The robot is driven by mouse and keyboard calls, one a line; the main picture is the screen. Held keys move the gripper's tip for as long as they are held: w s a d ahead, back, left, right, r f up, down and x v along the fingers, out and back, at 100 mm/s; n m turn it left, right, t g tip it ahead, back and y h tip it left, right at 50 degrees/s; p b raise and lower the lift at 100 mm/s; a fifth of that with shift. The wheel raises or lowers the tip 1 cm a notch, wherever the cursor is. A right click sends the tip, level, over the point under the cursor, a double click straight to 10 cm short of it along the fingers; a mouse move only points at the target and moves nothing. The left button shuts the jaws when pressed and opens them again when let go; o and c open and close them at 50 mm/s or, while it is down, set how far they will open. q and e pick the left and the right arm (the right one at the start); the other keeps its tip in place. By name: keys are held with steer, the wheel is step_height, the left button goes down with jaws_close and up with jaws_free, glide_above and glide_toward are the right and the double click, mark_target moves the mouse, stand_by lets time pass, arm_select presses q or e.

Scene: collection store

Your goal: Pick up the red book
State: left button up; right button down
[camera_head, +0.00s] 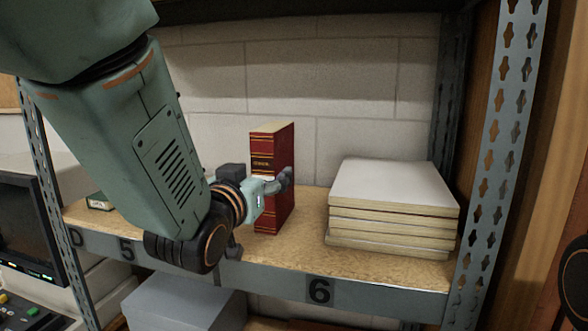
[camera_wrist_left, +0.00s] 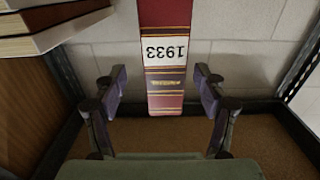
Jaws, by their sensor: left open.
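The red book (camera_head: 273,205) stands upright on the wooden shelf board (camera_head: 312,250), with gold bands on its spine. In the left wrist view the red book (camera_wrist_left: 166,75) appears upside down with a white "1933" label. My left gripper (camera_head: 262,212) is open in front of the book's spine. In the left wrist view its fingers (camera_wrist_left: 160,72) are spread to the left and right of the book, with gaps on both sides. Part of the book is hidden behind the gripper in the head view. My right gripper is not in view.
A stack of several pale books (camera_head: 392,207) lies right of the red book, with a gap between. A perforated metal post (camera_head: 492,150) stands at right. A grey box (camera_head: 185,303) sits below the shelf.

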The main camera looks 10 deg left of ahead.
arm_select(q)
steer(key=shift+w+a+r+p, duration=0.1)
steer(key=shift+w+a+p, duration=0.1)
steer(key=shift+w, duration=0.35)
steer(key=shift+w+a+p, duration=0.15)
steer(key=shift+w+p, duration=0.05)
steer(key=shift+w, duration=0.3)
steer(key=w, duration=0.1)
steer(key=w+p, duration=0.1)
steer(key=w, duration=0.2)
steer(key=shift+w+d+p, duration=0.3)
steer(key=shift+w+a, duration=0.15)
steer(key=shift+w, duration=0.15)
steer(key=shift+s+a, duration=0.1)
steer(key=shift+s, duration=0.1)
steer(key=shift+c, duration=0.7)
steer(key=shift+w+d, duration=0.2)
steer(key=shift+d, duration=0.05)
steer(key=c, duration=0.4)
steer(key=shift+a, duration=0.2)
steer(key=c, duration=0.5)
steer(key=shift+s+d, duration=0.1)
steer(key=c, duration=0.5)
steer(key=shift+r, duration=0.1)
jaws_close()
